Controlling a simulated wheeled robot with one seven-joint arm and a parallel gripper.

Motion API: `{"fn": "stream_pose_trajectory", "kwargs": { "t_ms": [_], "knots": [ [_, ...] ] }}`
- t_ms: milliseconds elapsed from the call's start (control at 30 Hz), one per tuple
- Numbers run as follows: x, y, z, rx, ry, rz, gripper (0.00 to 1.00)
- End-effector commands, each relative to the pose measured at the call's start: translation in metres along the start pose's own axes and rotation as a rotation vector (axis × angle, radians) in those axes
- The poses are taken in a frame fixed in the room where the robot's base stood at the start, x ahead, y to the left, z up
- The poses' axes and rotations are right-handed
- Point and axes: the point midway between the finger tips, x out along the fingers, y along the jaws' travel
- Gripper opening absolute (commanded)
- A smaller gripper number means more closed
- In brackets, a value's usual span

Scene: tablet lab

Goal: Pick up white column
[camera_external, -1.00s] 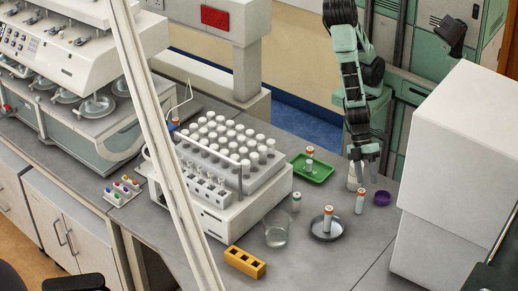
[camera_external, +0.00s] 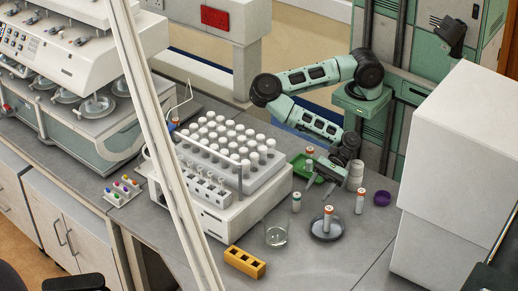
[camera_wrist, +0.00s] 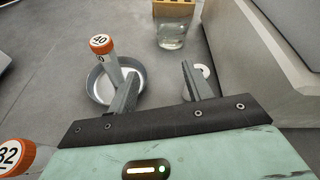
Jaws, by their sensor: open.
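The white column (camera_external: 355,175) stands upright on the bench just to the right of my gripper in the external view. It looks like a short stack of pale rounds, and its left edge lies close to the hand. My gripper (camera_external: 322,184) is open and reaches down toward the front left, with nothing seen between its fingers. In the wrist view my gripper (camera_wrist: 155,82) has its jaws apart above the bench. A small white-topped piece (camera_wrist: 203,72) is partly hidden behind the right finger, probably the small vial (camera_external: 296,202) with the greenish cap.
An orange-capped vial (camera_external: 328,214) stands in a metal dish (camera_external: 316,236). Another vial (camera_external: 360,201) and a purple cup (camera_external: 382,198) stand to the right. A green tray (camera_external: 321,178), beaker (camera_external: 276,237), yellow block (camera_external: 244,262) and tube rack (camera_external: 275,178) are around. A white box (camera_external: 450,170) bounds the right.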

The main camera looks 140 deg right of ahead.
Motion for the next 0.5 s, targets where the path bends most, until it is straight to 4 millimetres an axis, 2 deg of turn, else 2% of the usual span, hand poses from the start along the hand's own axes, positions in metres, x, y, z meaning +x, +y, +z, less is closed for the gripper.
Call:
{"fn": "stream_pose_trajectory", "kwargs": {
  "t_ms": [100, 200, 367, 500],
  "knots": [
    [-0.001, -0.019, -0.017, 0.182, 0.04, -0.118, 0.5],
    [-0.004, -0.03, -0.025, 0.275, 0.056, -0.187, 0.5],
    [-0.004, -0.038, -0.03, 0.342, 0.065, -0.237, 0.5],
    [0.007, -0.043, -0.03, 0.344, 0.065, -0.243, 0.5]
  ]
}}
